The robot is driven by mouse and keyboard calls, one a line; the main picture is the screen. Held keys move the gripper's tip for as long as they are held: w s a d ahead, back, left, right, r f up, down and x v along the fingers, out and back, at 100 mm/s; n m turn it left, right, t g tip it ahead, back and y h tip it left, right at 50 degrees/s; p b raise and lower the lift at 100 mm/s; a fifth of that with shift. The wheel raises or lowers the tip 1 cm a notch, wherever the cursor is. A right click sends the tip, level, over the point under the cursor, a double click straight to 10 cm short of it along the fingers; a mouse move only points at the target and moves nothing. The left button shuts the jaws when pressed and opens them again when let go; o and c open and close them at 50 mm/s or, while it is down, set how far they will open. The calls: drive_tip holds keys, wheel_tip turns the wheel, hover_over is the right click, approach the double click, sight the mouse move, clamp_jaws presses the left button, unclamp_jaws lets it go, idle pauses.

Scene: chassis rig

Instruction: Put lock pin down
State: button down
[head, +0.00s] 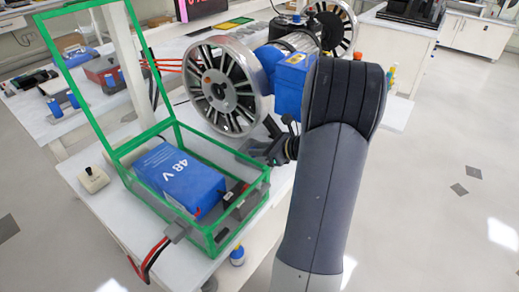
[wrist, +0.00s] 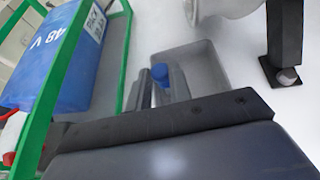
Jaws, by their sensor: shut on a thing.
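The lock pin shows in the wrist view as a small piece with a blue top (wrist: 160,73) between my fingers; its lower part is hidden. My gripper (wrist: 163,84) is shut on it. In the head view my gripper (head: 266,150) is a dark shape just right of the green-framed battery box (head: 168,128), and the pin cannot be made out there. In the wrist view a shallow grey tray (wrist: 207,66) lies on the white table beyond the fingertips. I cannot tell how high the pin is above it.
The box's lid (head: 88,62) stands open, with a blue 48 V battery (head: 180,178) inside. A wheeled chassis (head: 228,85) stands behind my gripper. A dark post with a foot (wrist: 284,45) is right of the tray.

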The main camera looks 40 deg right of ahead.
drive_tip(key=c, duration=1.3)
unclamp_jaws()
drive_tip(key=shift+s+d+r, duration=0.1)
drive_tip(key=shift+r, duration=0.15)
drive_tip(key=p+v, duration=0.1)
drive_tip(key=v, duration=1)
drive_tip(key=shift+s+d+r+p, duration=0.1)
drive_tip(key=shift+s+p, duration=0.2)
